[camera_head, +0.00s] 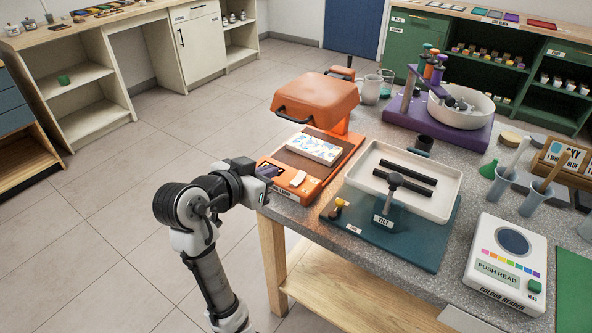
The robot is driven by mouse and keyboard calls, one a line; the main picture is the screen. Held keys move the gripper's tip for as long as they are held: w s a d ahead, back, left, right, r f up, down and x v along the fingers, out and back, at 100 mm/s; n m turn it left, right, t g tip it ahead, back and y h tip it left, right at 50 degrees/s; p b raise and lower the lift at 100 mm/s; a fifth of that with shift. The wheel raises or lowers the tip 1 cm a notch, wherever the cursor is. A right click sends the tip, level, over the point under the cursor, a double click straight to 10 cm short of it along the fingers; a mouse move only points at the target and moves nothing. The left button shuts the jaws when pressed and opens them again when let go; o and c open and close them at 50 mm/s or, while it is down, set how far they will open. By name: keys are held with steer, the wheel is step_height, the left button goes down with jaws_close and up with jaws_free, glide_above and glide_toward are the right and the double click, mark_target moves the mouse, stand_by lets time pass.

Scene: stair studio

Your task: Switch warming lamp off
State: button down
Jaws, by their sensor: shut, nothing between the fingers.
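The orange warming lamp (316,98) stands at the table's left corner, its hood raised over an orange base. A white and blue patterned block (314,148) lies on the dark bed under the hood. A pale switch (298,180) sits on the front of the base, tilted; its on or off state cannot be told. A label below it is partly hidden, with "LAMP" faintly readable. My gripper (270,173) is shut and empty at the base's front left, just left of the switch. Whether its fingertips touch the base cannot be told.
A white tilt tray (448,190) on a teal base stands right of the lamp. Beyond are a purple mixer (437,130) and glass beakers (370,90). A colour reader (507,265) stands front right. The floor left of the table is clear.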

steer(key=p, duration=0.2)
glide_above(296, 179)
steer(key=s+a, duration=0.1)
steer(key=s, duration=0.1)
step_height(296, 179, down, 3)
steer(key=shift+s+a+f, duration=0.1)
steer(key=shift+s+f, duration=0.05)
steer(key=f, duration=0.1)
steer(key=w+f, duration=0.1)
steer(key=d+f, duration=0.1)
steer(key=shift+w, duration=0.3)
steer(key=shift+w+d+f+p, duration=0.15)
steer(key=shift+f+p, duration=0.15)
steer(key=shift+f, duration=0.3)
steer(key=shift+r, duration=0.1)
steer(key=shift+w+p, duration=0.1)
steer(key=shift+p, duration=0.4)
steer(key=shift+w+d+g, duration=0.1)
steer(key=shift+g, duration=0.2)
steer(key=shift+f, duration=0.25)
